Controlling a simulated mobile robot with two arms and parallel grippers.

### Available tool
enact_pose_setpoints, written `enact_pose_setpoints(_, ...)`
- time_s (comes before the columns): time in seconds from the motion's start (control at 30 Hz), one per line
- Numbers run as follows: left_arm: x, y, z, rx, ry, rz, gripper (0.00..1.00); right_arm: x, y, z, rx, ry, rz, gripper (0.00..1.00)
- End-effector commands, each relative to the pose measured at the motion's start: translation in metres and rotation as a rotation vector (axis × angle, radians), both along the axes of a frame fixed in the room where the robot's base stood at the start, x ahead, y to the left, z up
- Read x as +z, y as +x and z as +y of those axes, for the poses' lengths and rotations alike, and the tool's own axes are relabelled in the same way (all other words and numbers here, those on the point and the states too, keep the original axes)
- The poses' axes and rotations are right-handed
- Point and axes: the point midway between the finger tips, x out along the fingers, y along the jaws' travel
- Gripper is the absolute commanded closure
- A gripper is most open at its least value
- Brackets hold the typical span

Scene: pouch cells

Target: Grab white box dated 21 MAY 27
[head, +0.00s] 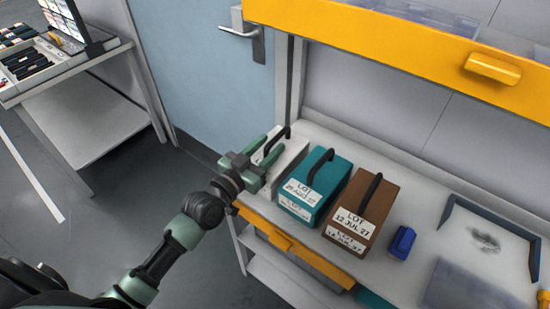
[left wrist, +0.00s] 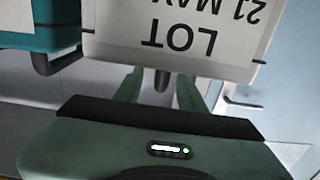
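The white box (head: 289,160) stands at the left end of the shelf, with a black handle (head: 276,141) on top. In the left wrist view the white box (left wrist: 180,35) shows its label upside down, reading LOT 21 MAY; the year is out of frame. My left gripper (head: 271,149) is at the box's top, partly covering it in the head view. Its fingers (left wrist: 162,88) are apart, and the black handle shows between them in the left wrist view. I cannot tell whether they touch it. My right gripper is not in view.
A teal box (head: 325,185) stands just right of the white box, then a brown box (head: 378,205) labelled LOT 12 JUL 27. A small blue object (head: 402,243) lies further right. A yellow-edged shelf (head: 380,35) overhangs behind. A blue door (head: 200,75) is at left.

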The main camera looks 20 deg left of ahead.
Motion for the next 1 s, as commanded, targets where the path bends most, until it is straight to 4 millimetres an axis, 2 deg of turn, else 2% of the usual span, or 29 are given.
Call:
enact_pose_setpoints(0.1,0.002,0.018,-0.005,0.0,-0.001,-0.001,0.6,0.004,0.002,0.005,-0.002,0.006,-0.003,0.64)
enact_pose_setpoints(0.2,0.001,0.025,-0.008,0.0,-0.001,-0.001,0.6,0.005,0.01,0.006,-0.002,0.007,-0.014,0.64)
enact_pose_setpoints(0.43,0.0,0.027,-0.009,0.0,0.0,0.001,0.6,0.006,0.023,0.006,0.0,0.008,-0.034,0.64)
enact_pose_setpoints(0.47,0.0,0.027,-0.009,0.0,0.0,0.001,0.63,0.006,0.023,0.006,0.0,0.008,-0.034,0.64)
enact_pose_setpoints(0.6,0.0,0.027,-0.009,0.0,0.0,0.0,1.0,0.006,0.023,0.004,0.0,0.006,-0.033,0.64)
enact_pose_setpoints(1.0,0.0,0.027,-0.008,0.0,0.0,0.0,1.0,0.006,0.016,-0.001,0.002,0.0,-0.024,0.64)
